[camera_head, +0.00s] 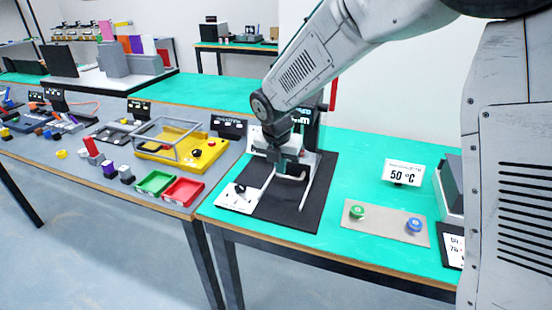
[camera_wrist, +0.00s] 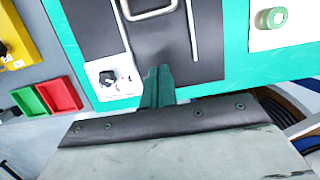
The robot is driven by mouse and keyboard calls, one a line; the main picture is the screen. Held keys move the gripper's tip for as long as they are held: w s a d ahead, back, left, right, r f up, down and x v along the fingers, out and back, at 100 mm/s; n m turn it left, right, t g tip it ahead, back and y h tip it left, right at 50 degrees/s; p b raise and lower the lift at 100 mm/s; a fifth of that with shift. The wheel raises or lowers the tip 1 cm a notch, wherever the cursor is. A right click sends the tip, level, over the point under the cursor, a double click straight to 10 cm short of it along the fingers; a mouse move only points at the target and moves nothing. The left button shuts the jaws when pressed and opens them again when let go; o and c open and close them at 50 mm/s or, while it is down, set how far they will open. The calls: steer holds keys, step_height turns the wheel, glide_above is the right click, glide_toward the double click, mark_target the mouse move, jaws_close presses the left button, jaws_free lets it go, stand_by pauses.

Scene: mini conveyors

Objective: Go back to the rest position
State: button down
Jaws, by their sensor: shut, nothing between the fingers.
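My gripper (camera_head: 291,168) hangs from my arm over the black mat (camera_head: 315,200) on the green table, in front of a small white-framed device (camera_head: 308,185). In the wrist view my gripper (camera_wrist: 158,74) shows as two dark green fingers close together, shut and with nothing between them. The fingers overlap the black mat (camera_wrist: 165,55) in that picture. I cannot tell how high they are above it. The device's white bars (camera_wrist: 194,35) also show in the wrist view.
A white plate with a black knob (camera_head: 240,198) lies left of the mat. A beige panel (camera_head: 386,224) with green and blue knobs lies to the right, near a "50 °C" sign (camera_head: 402,173). Green (camera_head: 155,183) and red (camera_head: 183,191) trays and a yellow fixture (camera_head: 205,158) are on the left table.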

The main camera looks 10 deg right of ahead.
steer(key=s+d+r+m, duration=0.4)
steer(key=s+d+m, duration=0.1)
steer(key=s+m, duration=0.5)
steer(key=s+d+r+m, duration=0.4)
steer(key=s+d+m, duration=0.2)
steer(key=s+m, duration=0.4)
steer(key=s+d+r+m+g+y, duration=0.1)
steer(key=s+d+r+m, duration=0.3)
steer(key=s+m, duration=0.6)
steer(key=s+d, duration=0.2)
steer(key=s, duration=0.2)
steer(key=shift+s+d+r+m, duration=0.2)
steer(key=shift+d+r+m, duration=0.05)
steer(key=shift+m, duration=0.05)
